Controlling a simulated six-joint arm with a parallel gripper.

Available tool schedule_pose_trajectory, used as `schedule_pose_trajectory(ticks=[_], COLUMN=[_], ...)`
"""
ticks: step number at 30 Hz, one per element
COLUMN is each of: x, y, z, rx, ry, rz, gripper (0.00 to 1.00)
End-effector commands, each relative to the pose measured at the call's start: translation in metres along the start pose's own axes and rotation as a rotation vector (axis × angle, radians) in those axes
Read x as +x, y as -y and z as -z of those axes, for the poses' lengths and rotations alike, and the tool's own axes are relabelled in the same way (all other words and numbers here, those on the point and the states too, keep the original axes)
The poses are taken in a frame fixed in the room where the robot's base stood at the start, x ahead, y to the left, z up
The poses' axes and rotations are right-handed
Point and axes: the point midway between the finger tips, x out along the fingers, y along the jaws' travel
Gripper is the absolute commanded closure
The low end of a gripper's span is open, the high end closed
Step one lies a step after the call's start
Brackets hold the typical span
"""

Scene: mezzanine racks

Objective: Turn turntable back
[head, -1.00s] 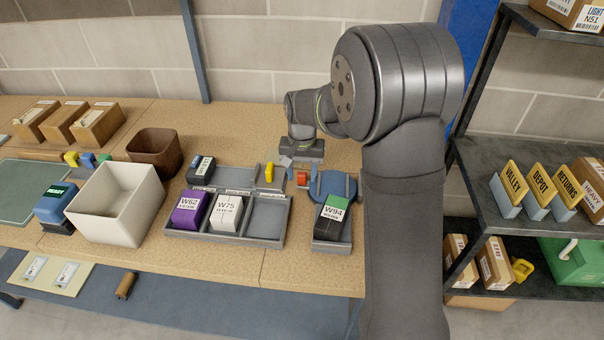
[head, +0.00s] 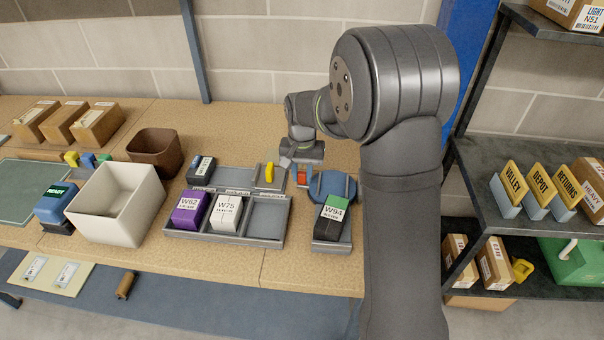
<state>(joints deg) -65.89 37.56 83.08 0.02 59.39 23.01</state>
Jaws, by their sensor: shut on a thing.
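The turntable (head: 333,186) is a round blue disc on the bench, right of the grey compartment tray. A grey holder (head: 333,246) in front of it carries a black and green box labelled W94 (head: 331,222). A small red piece (head: 302,174) stands at the disc's left edge. My gripper (head: 287,162) is low over the bench at the turntable's back left, beside the red piece. It is shut on part of the turntable, but its fingertips are small and partly hidden, so the exact grip is unclear.
The grey tray (head: 226,236) holds purple W62 (head: 188,208), white W75 (head: 228,212), a dark box (head: 202,168) and a yellow piece (head: 269,172). A cream bin (head: 115,215) and brown bin (head: 153,158) stand left. A dark shelf rack (head: 490,168) stands right.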

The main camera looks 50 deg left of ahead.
Motion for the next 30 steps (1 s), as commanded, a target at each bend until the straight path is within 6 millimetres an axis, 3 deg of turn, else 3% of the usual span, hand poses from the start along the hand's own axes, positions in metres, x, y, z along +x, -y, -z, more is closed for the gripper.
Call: schedule_pose_trajectory(ticks=[17,30], x=[0.000,0.000], y=[-0.009,-0.031], z=[0.038,0.066], rx=[0.445,0.865], ry=[-0.001,-0.001], rz=[0.000,0.000], gripper=[1.00,1.00])
